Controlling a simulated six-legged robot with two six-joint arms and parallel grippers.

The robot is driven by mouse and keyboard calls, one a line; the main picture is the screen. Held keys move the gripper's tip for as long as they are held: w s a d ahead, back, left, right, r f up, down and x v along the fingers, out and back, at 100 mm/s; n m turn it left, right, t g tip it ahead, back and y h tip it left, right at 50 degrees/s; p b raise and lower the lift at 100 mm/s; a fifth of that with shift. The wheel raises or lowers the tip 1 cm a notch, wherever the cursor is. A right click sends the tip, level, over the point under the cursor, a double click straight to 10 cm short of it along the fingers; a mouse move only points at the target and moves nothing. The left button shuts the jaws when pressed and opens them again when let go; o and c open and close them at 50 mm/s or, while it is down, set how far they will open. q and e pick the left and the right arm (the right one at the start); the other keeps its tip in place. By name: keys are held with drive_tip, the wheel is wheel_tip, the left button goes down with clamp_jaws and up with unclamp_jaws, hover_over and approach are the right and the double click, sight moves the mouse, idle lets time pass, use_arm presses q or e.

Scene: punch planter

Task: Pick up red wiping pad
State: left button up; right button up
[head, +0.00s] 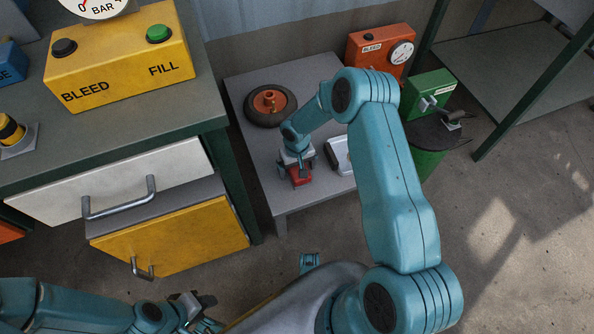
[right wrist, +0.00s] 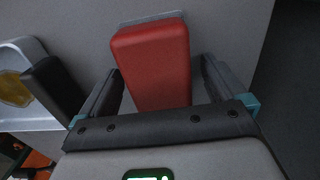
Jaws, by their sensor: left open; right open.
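The red wiping pad (head: 301,176) lies on the low grey table (head: 246,83), near its front edge. In the right wrist view the red pad (right wrist: 153,62) sits between the two open fingers of my right gripper (right wrist: 160,92), with gaps showing at its sides. In the head view my right gripper (head: 295,168) is right over the pad and hides part of it. My left gripper (head: 207,312) is open and empty at the bottom left, far from the pad.
A white tray (head: 337,158) with something yellowish in it (right wrist: 12,88) stands beside the pad. A wheel (head: 285,117) lies behind on the table. An orange box with a gauge (head: 371,50) and a green bin (head: 428,163) are near the right. A yellow drawer (head: 180,240) stands open at left.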

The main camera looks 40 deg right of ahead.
drive_tip(key=shift+c, duration=0.3)
drive_tip(key=c, duration=1.1)
drive_tip(key=shift+r, duration=0.2)
wheel_tip(320, 180, up, 20)
drive_tip(key=p, duration=0.5)
drive_tip(key=shift+f, duration=0.1)
drive_tip(key=o, duration=0.3)
drive_tip(key=shift+c, duration=0.8)
